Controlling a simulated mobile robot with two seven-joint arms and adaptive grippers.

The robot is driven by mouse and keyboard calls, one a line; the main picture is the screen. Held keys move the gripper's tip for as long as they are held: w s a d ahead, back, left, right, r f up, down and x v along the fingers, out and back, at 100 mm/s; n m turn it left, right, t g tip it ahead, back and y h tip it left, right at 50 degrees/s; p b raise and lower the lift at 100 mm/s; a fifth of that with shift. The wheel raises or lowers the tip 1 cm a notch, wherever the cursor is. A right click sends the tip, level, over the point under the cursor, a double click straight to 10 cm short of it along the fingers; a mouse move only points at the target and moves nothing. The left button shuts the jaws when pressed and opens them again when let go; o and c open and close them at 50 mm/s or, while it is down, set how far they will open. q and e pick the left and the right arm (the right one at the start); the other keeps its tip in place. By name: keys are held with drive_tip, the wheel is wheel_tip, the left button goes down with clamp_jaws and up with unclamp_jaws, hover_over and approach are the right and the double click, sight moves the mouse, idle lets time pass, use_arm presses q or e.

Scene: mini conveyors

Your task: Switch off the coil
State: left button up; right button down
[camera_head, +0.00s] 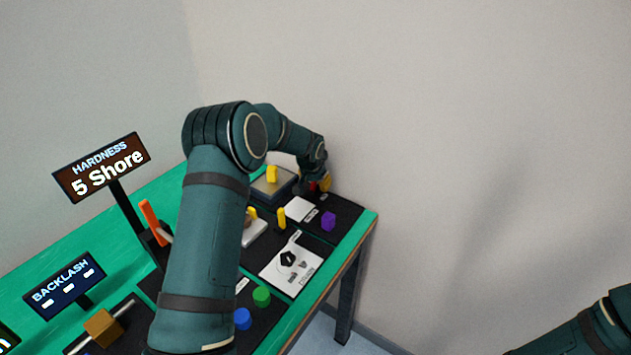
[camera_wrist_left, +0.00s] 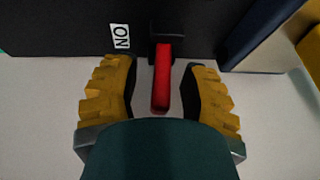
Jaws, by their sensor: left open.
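A red switch lever (camera_wrist_left: 162,78) sticks out of a black housing in the left wrist view, with a white label reading "ON" (camera_wrist_left: 121,36) beside it. My left gripper (camera_wrist_left: 155,92) is open, with its yellow, dark-padded fingers on either side of the lever and a gap to each. In the head view the gripper (camera_head: 318,184) is at the far end of the table, and a bit of red shows beside it. I cannot tell which device is the coil. My right gripper is out of view; only part of that arm shows at lower right.
A grey box with a yellow piece (camera_head: 272,174) stands just left of the gripper. Signs reading "HARDNESS" (camera_head: 102,167) and "BACKLASH" (camera_head: 64,285) stand at left.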

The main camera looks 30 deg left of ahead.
use_arm(q)
clamp_jaws()
drive_tip(key=shift+a+r+h+p, duration=0.1)
drive_tip(key=shift+a+h+p, duration=0.1)
drive_tip(key=shift+h+p, duration=0.25)
drive_tip(key=shift+a+h, duration=0.1)
drive_tip(key=shift+h, duration=0.35)
unclamp_jaws()
